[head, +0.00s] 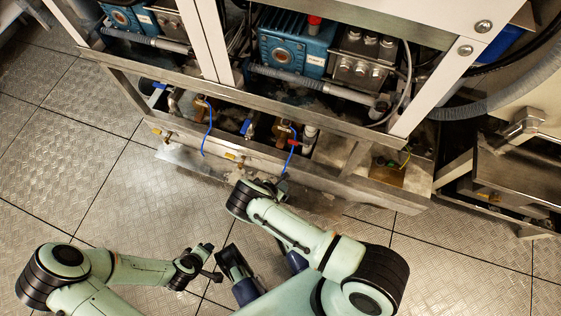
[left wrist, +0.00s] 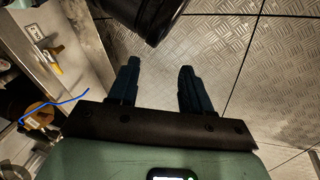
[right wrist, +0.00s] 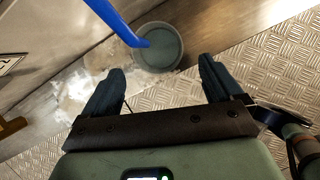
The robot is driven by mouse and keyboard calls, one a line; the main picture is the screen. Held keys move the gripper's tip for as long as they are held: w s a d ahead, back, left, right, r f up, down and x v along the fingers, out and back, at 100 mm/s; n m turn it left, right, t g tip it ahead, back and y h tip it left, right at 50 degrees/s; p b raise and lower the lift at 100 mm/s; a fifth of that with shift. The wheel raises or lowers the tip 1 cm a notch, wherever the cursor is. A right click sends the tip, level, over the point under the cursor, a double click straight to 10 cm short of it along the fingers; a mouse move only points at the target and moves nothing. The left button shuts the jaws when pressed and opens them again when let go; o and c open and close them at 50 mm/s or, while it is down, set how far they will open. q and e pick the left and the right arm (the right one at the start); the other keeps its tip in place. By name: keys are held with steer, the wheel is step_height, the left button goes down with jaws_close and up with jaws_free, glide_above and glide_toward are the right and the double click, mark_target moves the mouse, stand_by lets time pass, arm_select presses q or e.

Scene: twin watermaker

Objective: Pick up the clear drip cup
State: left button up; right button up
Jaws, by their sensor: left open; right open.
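The clear drip cup (right wrist: 169,57) shows in the right wrist view as a round, greyish see-through cup at the foot of the machine's panel. A blue tube (right wrist: 113,22) ends over its mouth. My right gripper (right wrist: 161,72) is open and empty, its fingers on either side of the line to the cup, which lies beyond the tips. In the head view the right gripper (head: 282,186) is by the lower end of a blue tube (head: 291,160); I cannot make out the cup there. My left gripper (head: 213,262) is open and empty over the floor, also in the left wrist view (left wrist: 158,77).
The machine frame's low rail (head: 245,160) and tray edge run behind the right gripper. Valves and another blue tube (head: 208,128) stand left of it. My right arm's dark joint is close ahead of the left gripper. The tiled metal floor (head: 60,170) is clear at left.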

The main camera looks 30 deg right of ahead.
mark_target(283, 188)
steer(key=shift+w+d+f, duration=0.1)
steer(key=shift+d+f, duration=0.05)
steer(key=shift+f, duration=0.15)
steer(key=shift+b+x, duration=0.8)
steer(key=shift+x, duration=0.35)
steer(key=shift+w+d+f+b, duration=0.25)
steer(key=shift+d+f+b, duration=0.3)
steer(key=shift+f, duration=0.35)
arm_select(q)
steer(key=shift+g, duration=0.5)
steer(key=f, duration=0.1)
steer(key=s+f, duration=0.1)
steer(key=s+a+f, duration=0.1)
steer(key=f, duration=0.1)
steer(key=shift+s+a+f, duration=0.1)
arm_select(e)
steer(key=c, duration=1)
